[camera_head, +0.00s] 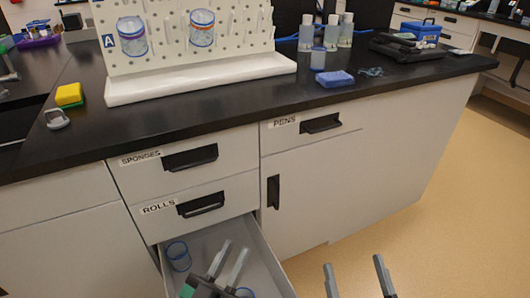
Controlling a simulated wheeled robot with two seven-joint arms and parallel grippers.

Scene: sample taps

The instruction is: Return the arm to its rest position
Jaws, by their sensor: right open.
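My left gripper (236,247) is over the open bottom drawer (252,234), with its two grey fingers apart, a narrow gap between them and nothing seen in it. A clear blue-rimmed container (178,256) stands in the drawer to the left of this gripper. Another blue-rimmed container (245,293) shows partly at the bottom edge, mostly hidden beside the gripper. My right gripper (353,260) is open and empty at the bottom of the view, to the right of the drawer, over the floor. The rest of both arms is out of view.
The drawers labelled SPONGES (225,160), ROLLS (220,200) and PENS (345,118) are closed. Floor is clear at right.

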